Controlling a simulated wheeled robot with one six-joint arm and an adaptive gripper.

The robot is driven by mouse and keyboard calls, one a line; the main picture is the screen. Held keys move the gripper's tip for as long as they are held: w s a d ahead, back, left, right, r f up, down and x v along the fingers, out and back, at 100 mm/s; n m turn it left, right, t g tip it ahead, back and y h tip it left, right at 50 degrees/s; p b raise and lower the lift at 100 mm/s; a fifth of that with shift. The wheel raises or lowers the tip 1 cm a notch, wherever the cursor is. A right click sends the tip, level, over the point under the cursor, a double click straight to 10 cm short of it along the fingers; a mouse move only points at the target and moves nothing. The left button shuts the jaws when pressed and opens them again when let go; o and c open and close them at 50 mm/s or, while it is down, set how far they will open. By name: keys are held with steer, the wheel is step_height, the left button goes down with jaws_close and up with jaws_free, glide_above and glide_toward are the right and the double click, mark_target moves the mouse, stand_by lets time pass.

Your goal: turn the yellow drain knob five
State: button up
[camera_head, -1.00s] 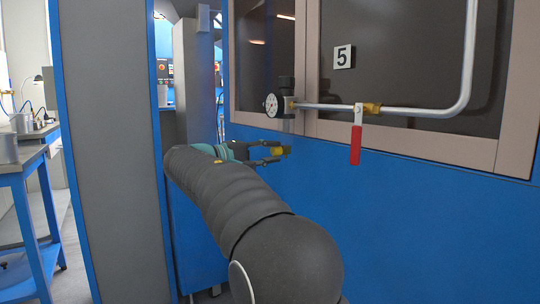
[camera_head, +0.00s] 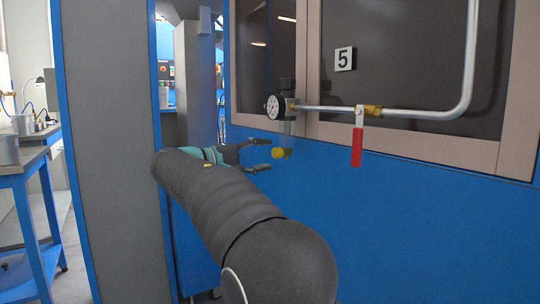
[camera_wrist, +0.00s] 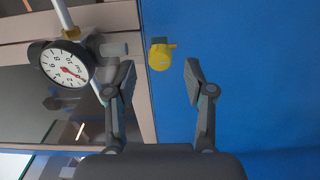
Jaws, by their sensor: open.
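The yellow drain knob (camera_head: 280,153) sticks out from the blue panel below the gauge. In the wrist view the knob (camera_wrist: 160,56) shows as a round yellow body with a small stub pointing right. My gripper (camera_head: 262,154) is open and empty, and comes in from the left. In the wrist view my gripper (camera_wrist: 160,78) has a finger on either side of the knob's line, with the knob just beyond the fingertips. No contact shows.
A pressure gauge (camera_head: 273,107) sits close above the knob; it also shows in the wrist view (camera_wrist: 62,63), near the left finger. A silver pipe (camera_head: 420,113) carries a red lever (camera_head: 357,147) at right. A grey column (camera_head: 105,150) stands at left.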

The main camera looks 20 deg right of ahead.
steer(key=v, duration=0.9)
steer(key=shift+a, duration=0.1)
step_height(320, 180, down, 12)
steer(key=w+a+n+t+y, duration=0.2)
steer(key=w+n+y, duration=0.1)
steer(key=n+y, duration=0.15)
steer(key=s+f+g+y+p, duration=0.1)
steer(key=s+f+g+y, duration=0.1)
steer(key=s+f+y, duration=0.5)
steer(key=s+f+m+y+p, duration=0.2)
steer(key=s+f+y, duration=0.15)
steer(key=s, duration=0.75)
steer(key=s+f+m+y+p, duration=0.2)
steer(key=s+f, duration=0.2)
steer(key=s, duration=0.7)
steer(key=s+d+r+m+t+p, duration=0.1)
steer(key=s+d+r+m+p, duration=0.1)
steer(key=s+r, duration=0.2)
steer(key=shift+s+d+m+t+y, duration=0.3)
steer(key=shift+s+m+t, duration=0.1)
steer(key=shift+s, duration=1.05)
